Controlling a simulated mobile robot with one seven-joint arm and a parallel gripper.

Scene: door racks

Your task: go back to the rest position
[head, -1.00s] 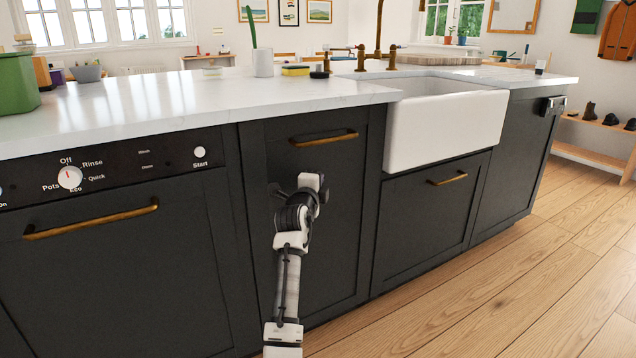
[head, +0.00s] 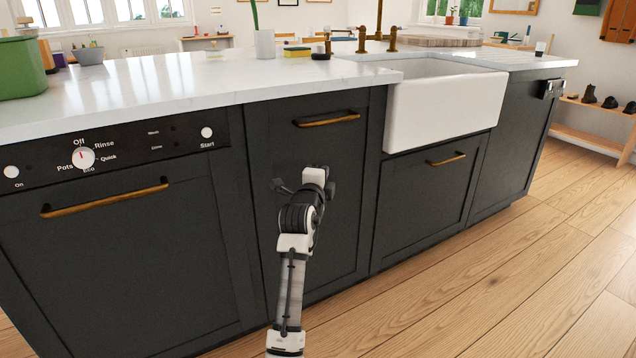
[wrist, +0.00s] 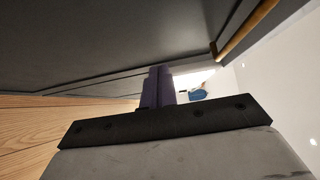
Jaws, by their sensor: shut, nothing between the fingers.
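My gripper shows in the wrist view (wrist: 157,88) as two dark fingers close together with nothing between them. In the head view my arm reaches up from the bottom middle, and its end is in front of the dark cabinet door (head: 318,225) under the counter. The fingertips are hard to make out there. In the wrist view the dark cabinet front (wrist: 90,45) fills the upper left, close to the fingers. I cannot tell the exact gap.
The dishwasher panel with its dial (head: 83,158) and brass handle (head: 105,197) is at left. A white sink (head: 445,105) is set in the pale counter (head: 190,82). Brass handles (head: 327,119) stick out from the cabinets. Wooden floor (head: 490,275) is clear at right.

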